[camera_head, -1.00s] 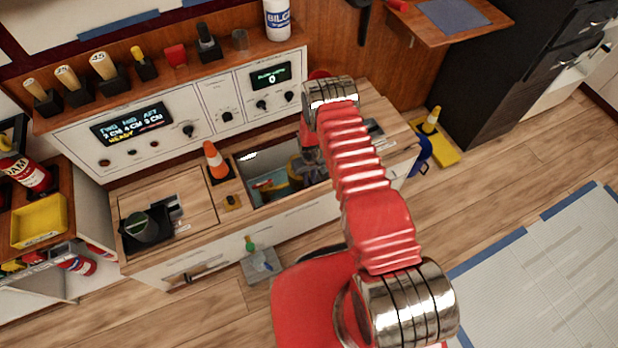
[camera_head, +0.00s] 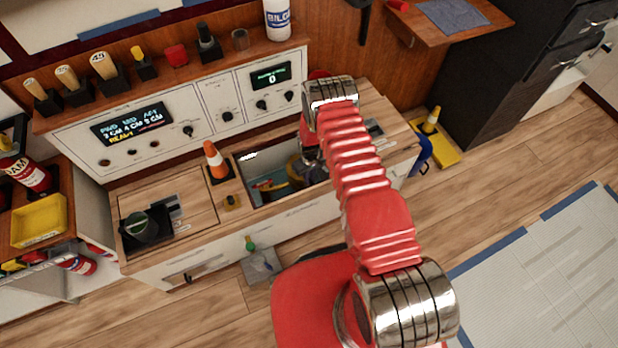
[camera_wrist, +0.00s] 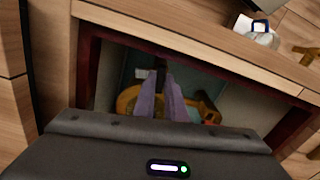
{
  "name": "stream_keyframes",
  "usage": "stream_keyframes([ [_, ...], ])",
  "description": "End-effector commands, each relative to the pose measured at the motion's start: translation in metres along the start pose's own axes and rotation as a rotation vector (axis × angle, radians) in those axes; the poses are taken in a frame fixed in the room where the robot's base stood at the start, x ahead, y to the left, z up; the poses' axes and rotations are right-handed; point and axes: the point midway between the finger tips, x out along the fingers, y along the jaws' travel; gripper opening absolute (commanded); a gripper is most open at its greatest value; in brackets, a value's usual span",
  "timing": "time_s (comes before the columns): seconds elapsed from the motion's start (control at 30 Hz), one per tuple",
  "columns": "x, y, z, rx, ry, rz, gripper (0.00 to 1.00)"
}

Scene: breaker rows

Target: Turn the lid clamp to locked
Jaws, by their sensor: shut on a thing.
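An open well (camera_head: 262,198) in the wooden bench top shows in the head view, with yellow parts (camera_head: 270,186) on its teal floor. My gripper (camera_wrist: 162,80) reaches down into this well; its two pale purple fingers are close together in the wrist view. They are shut on a small dark part between them, which I take to be the lid clamp. The fingers hide most of it, so its angle cannot be read. A yellow-orange body (camera_wrist: 128,100) shows on both sides of the fingers. In the head view my arm covers the right part of the well.
The well's wooden rim (camera_wrist: 200,45) surrounds my gripper closely. A black holder with a green-topped item (camera_head: 142,228) sits farther left. A control panel (camera_head: 215,115) with knobs and displays rises behind the bench.

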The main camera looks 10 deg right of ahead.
Motion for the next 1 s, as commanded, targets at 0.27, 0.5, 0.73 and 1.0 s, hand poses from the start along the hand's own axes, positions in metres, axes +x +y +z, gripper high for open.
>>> stream_keyframes([
  [0.27,-0.0001,0.0,0.0001,-0.233,0.0,0.0,0.0],
  [0.5,-0.0001,0.0001,0.0001,-0.462,0.0,0.0,0.0],
  [0.73,-0.0001,0.0002,0.0001,-0.68,0.0,0.0,0.0],
  [1.0,-0.0001,0.0003,0.0002,-0.936,0.0,0.0,0.0],
])
